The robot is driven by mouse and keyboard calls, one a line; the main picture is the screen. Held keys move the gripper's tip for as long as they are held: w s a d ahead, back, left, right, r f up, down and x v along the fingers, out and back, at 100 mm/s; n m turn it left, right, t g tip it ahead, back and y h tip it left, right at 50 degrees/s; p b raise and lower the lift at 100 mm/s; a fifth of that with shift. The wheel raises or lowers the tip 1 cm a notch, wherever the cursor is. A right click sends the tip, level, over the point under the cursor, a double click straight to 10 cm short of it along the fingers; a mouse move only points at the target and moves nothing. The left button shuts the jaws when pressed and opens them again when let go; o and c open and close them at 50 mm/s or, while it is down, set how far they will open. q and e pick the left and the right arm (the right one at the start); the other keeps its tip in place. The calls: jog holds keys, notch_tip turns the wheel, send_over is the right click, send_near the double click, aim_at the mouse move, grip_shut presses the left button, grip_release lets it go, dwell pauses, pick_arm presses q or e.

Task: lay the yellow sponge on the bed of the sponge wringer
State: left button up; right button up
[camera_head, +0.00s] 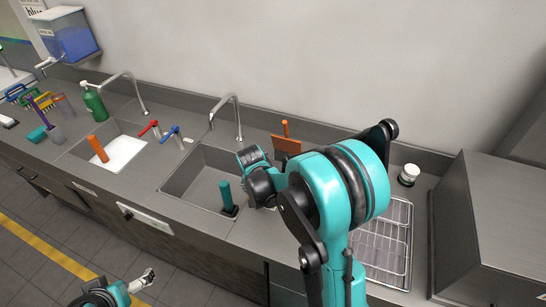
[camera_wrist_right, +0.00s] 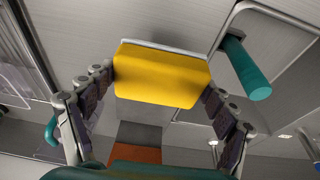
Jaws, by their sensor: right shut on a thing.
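The yellow sponge (camera_wrist_right: 162,76) fills the upper middle of the right wrist view. My right gripper (camera_wrist_right: 160,88) is shut on it, one jointed finger pressing each side. In the head view my right arm hides the sponge and the fingers. What looks like the sponge wringer shows an upright orange plate (camera_head: 287,145) with an orange handle, at the back of the counter right of the middle sink. In the right wrist view a grey bed (camera_wrist_right: 140,133) and orange part lie below the sponge, apart from it. My left gripper (camera_head: 143,281) is low at left, away from the counter; its fingers are too small to judge.
The middle sink (camera_head: 190,185) holds a teal-handled tool (camera_head: 228,196), also seen beside the sponge in the wrist view (camera_wrist_right: 246,66). A wire rack (camera_head: 384,240), a small white jar (camera_head: 408,174) and a grey cabinet (camera_head: 490,225) stand right. A green bottle (camera_head: 95,103) stands left.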

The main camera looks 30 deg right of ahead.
jog(key=w+d, duration=0.3)
jog(key=d, duration=0.1)
jog(key=w+d+b, duration=0.1)
jog(key=w+d, duration=0.3)
jog(key=d, duration=0.1)
jog(key=w+d, duration=0.4)
jog(key=shift+w+d, duration=0.1)
jog(key=shift+d, duration=0.2)
notch_tip(320, 180, down, 4)
jog(key=shift+r+b, duration=0.25)
jog(key=shift+b, duration=0.3)
jog(key=shift+f, duration=0.1)
jog(key=o, duration=0.8)
jog(key=shift+c, duration=0.2)
